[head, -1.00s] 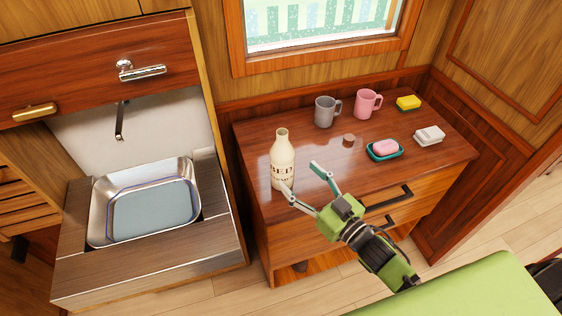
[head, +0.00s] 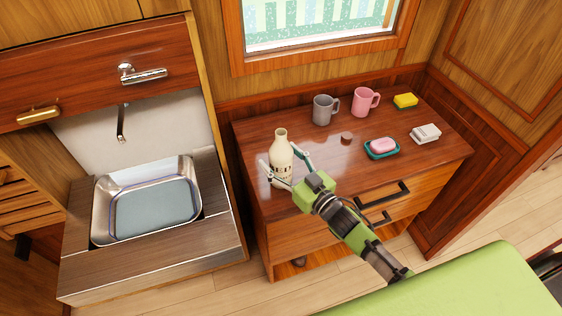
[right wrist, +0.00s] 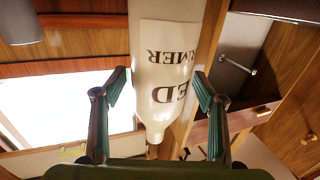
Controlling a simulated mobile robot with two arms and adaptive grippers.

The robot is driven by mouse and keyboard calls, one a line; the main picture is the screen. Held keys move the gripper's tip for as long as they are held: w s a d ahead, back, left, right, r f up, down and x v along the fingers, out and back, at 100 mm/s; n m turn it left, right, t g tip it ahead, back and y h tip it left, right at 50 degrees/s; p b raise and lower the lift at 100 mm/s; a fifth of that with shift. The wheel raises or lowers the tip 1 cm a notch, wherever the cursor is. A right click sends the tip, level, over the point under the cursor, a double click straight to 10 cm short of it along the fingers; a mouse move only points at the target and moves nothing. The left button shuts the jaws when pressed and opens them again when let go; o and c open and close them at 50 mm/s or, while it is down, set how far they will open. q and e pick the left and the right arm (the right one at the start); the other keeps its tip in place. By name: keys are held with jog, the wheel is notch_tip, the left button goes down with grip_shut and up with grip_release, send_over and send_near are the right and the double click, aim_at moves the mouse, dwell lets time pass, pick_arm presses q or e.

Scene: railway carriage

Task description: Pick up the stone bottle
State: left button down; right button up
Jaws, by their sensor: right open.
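The stone bottle (head: 281,148) is cream with dark lettering. It stands upright near the left end of the wooden cabinet top. My right gripper (head: 281,160) is open, with one finger to each side of the bottle in the head view. In the right wrist view the bottle (right wrist: 166,65) shows upside down between the two spread fingers of the right gripper (right wrist: 160,88), with gaps at its sides. The bottle's lower part is partly hidden by the gripper in the head view. My left gripper is not in view.
Behind on the cabinet top (head: 330,175) are a grey mug (head: 323,110), a pink mug (head: 363,102) and a small brown item (head: 347,138). Pink soap on a teal dish (head: 381,148), a white block (head: 425,134) and a yellow sponge (head: 405,101) are rightward. A metal sink (head: 150,200) is left.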

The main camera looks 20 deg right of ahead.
jog(key=shift+c, duration=0.5)
jog(key=shift+r, duration=0.1)
jog(key=c, duration=1.5)
jog(key=shift+r, duration=0.1)
jog(key=shift+c, duration=0.2)
jog(key=shift+r, duration=0.55)
jog(key=s+a+r+b, duration=0.2)
jog(key=s+r+b, duration=0.1)
jog(key=s+r, duration=0.8)
jog(key=s, duration=0.2)
jog(key=shift+s+r, duration=0.35)
